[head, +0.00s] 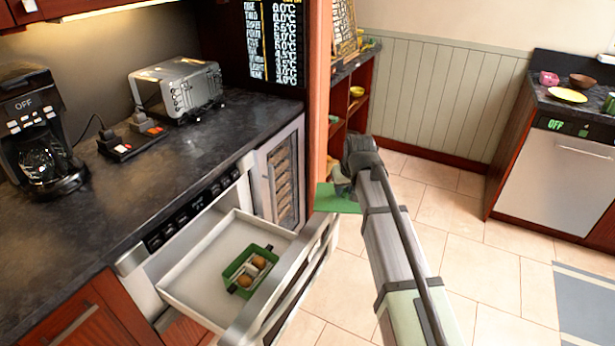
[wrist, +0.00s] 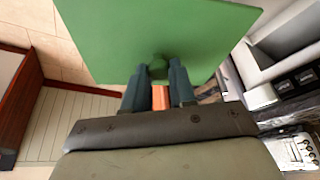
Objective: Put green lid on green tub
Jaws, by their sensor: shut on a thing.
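The green lid (wrist: 160,30) is a flat square panel with a small knob, and my gripper (wrist: 158,75) is shut on that knob. In the head view the lid (head: 337,199) hangs in the air just right of the open drawer, beside the cabinet panel, with my gripper (head: 343,180) partly hidden behind my arm. The green tub (head: 250,270) sits in the open drawer, uncovered, with brown round items inside. The lid is apart from the tub, to its upper right in the head view. The tub does not show in the wrist view.
The microwave drawer (head: 190,283) is pulled out under the dark counter (head: 190,150). A coffee maker (head: 40,130) and a toaster (head: 178,88) stand on the counter. A red-brown cabinet panel (head: 319,90) rises by the lid. Tiled floor (head: 480,240) lies open at right.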

